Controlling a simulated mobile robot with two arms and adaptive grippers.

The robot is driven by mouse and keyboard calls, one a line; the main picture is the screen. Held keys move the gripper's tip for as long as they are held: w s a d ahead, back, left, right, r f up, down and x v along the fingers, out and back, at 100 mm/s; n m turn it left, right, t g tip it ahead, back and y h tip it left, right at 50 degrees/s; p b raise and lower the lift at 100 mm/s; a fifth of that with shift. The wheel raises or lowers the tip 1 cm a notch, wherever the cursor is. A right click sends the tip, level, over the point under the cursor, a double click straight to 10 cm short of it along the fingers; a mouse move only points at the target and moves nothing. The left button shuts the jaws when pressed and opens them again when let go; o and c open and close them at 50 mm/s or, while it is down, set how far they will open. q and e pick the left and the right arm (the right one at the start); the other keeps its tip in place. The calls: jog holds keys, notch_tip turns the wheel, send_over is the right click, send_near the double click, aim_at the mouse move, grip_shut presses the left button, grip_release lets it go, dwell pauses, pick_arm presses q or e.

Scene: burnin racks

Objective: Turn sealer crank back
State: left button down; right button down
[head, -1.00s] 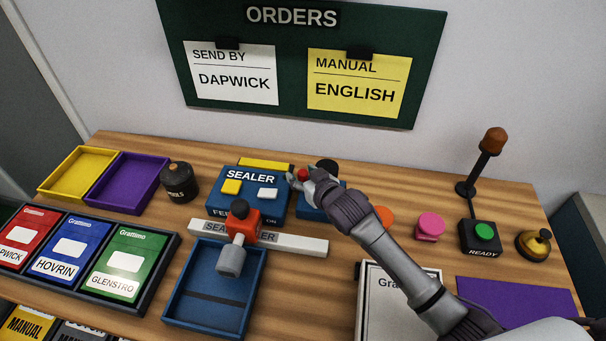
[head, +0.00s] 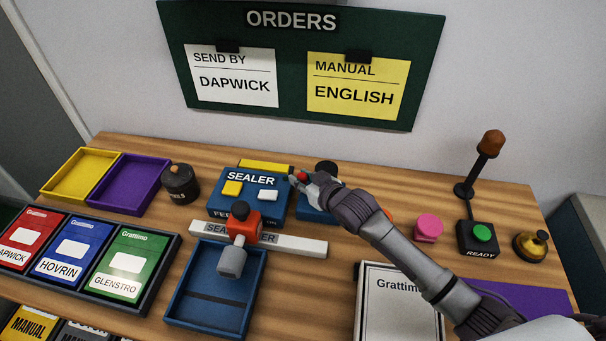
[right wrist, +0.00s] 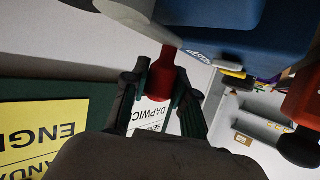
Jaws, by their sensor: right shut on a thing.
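The blue sealer (head: 222,207) stands mid-bench in the head view, with a yellow and a white button on its top. My right gripper (head: 304,181) is at the sealer's right side. It is shut on the red crank handle, whose red end (head: 302,176) just shows past the fingers. In the right wrist view the red handle (right wrist: 162,76) sits between the two dark fingers, with blue housing (right wrist: 207,32) above it. The rest of the crank is mostly hidden by my gripper. My left gripper is not in view.
An orange-red head (head: 243,226) with a grey cylinder sits on a white rail (head: 301,246) over a blue tray (head: 168,307). A black pot (head: 180,184) stands left of the sealer. A pink button (head: 429,228) and a green READY button (head: 482,233) are at the right.

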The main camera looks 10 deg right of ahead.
dwell(0.3)
jog(key=c, duration=0.9)
grip_release()
jog(key=v, duration=1.2)
jog(key=shift+d, duration=0.1)
